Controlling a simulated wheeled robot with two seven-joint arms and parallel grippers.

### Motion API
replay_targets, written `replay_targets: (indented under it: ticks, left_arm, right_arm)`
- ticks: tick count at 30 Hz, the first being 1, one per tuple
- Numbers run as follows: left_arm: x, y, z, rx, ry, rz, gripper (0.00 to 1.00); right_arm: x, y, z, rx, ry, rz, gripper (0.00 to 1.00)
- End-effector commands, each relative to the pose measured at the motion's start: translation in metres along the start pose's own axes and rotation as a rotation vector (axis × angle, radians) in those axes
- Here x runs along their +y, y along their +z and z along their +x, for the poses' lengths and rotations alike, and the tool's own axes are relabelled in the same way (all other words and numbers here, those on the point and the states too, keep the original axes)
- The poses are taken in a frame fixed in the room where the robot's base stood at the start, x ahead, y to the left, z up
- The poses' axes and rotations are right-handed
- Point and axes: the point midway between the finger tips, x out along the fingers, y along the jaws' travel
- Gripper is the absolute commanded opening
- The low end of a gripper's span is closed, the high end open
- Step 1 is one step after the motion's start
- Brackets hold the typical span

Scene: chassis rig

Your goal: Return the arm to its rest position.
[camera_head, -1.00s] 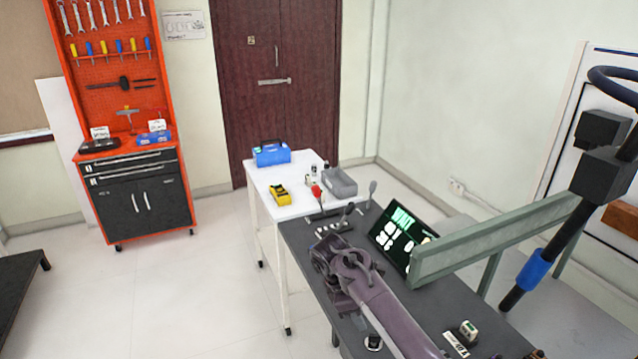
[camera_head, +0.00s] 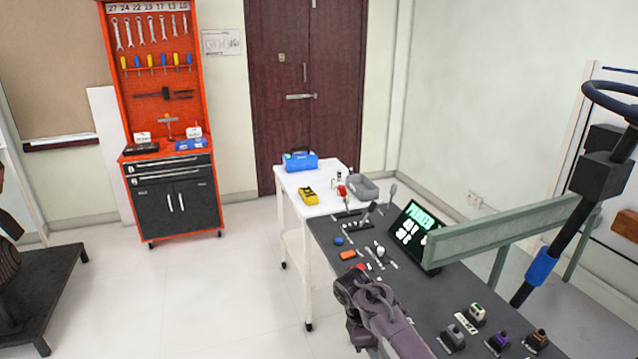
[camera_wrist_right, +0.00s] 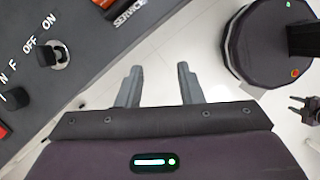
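My right arm (camera_head: 378,312) shows in the head view at the bottom, bent beside the near left edge of the dark control desk (camera_head: 335,232). Its gripper is hidden in that view. In the right wrist view my right gripper (camera_wrist_right: 158,88) has its two grey fingers well apart, with nothing between them and pale floor beyond. The desk with its switches lies at upper left there, to the side of the fingers. A small dark shape (camera_wrist_right: 306,108) at the right edge of the wrist view looks like my left gripper, too small to read. My left arm is not in the head view.
An orange tool cabinet (camera_head: 160,90) stands at the back left. The floor left of the desk is clear.

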Motion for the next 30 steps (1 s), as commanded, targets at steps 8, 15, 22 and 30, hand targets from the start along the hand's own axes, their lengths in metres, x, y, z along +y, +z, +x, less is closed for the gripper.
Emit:
replay_targets:
  ticks: [8, 15, 22, 30]
  left_arm:
    - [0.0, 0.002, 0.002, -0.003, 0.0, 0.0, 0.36]
    - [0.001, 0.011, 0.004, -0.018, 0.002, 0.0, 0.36]
    - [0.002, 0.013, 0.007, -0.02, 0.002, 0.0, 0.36]
    - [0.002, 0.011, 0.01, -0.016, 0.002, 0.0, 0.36]
  right_arm:
    - [-0.025, -0.016, 0.069, 0.072, -0.031, 0.087, 0.34]
    - [-0.074, -0.034, 0.164, 0.166, -0.076, 0.236, 0.34]
    - [-0.178, -0.039, 0.3, 0.275, -0.136, 0.514, 0.34]
    - [-0.338, -0.003, 0.423, 0.342, -0.165, 0.869, 0.34]
